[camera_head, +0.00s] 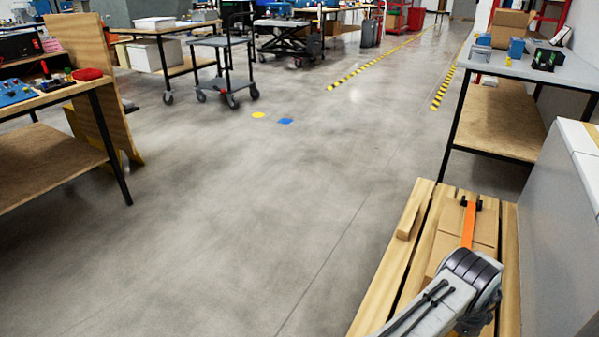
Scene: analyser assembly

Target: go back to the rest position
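The grey end of my arm with its black ribbed joint (470,272) shows at the bottom right, above a wooden pallet. Two black cables run along the arm link. A narrow orange bar (469,224) extends upward in the picture from behind the joint, with small dark pieces on both sides of its far end. I cannot tell whether this bar belongs to my arm. No gripper fingers can be made out clearly, and nothing held is visible.
The wooden pallet (382,310) with flat cardboard lies beside a grey-white cabinet (556,235). A grey-topped bench (540,72) stands beyond. A workbench (45,103) is on the left, and a cart (222,42) is farther back. The middle floor (270,200) is clear except for yellow and blue floor spots.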

